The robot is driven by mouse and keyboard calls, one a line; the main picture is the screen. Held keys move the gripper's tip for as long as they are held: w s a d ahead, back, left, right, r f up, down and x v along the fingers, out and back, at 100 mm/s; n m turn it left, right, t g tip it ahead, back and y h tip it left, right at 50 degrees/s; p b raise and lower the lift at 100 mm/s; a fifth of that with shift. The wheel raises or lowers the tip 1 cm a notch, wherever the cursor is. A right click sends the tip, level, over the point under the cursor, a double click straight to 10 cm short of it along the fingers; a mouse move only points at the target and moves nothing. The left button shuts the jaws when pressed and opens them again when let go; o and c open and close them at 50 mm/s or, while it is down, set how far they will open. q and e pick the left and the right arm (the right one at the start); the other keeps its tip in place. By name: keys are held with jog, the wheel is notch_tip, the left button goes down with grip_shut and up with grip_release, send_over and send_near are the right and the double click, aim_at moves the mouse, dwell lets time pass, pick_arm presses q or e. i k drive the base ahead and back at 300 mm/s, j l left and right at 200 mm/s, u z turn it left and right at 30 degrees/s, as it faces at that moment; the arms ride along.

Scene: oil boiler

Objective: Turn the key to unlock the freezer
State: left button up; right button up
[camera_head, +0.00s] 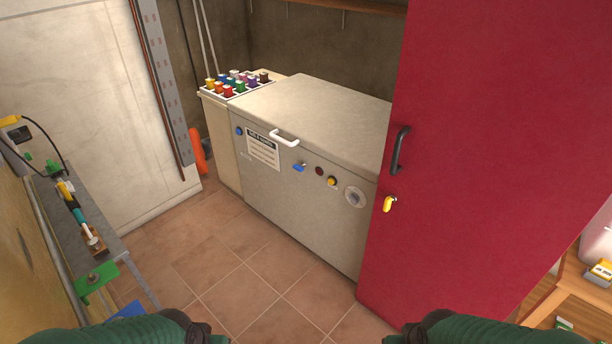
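A grey chest freezer (320,111) with a closed lid stands at the middle back. A white handle (284,137) sits at its front lid edge. A small blue key-like piece (299,167) sticks out of its front panel, right of a printed label (263,149). A yellow key-like piece (389,203) sticks out of the tall red cabinet door (480,150), below a dark handle. My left gripper (212,337) and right gripper (398,338) show only partly at the bottom edge, well short of the freezer and cabinet. Their fingers are mostly cut off.
A rack of coloured bottles (237,84) stands left of the freezer. A workbench (70,210) with tools runs along the left. A wooden shelf unit (572,290) is at the lower right. The tiled floor (225,255) in front of the freezer is clear.

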aim_at(300, 168)
jog(key=i+j+u, duration=0.1)
jog(key=i+u, duration=0.2)
jog(key=i, duration=0.3)
jog(key=i+u, duration=0.25)
jog(key=i, duration=0.4)
jog(key=i+l+u, duration=0.3)
jog(key=i, duration=0.3)
jog(key=j, duration=0.1)
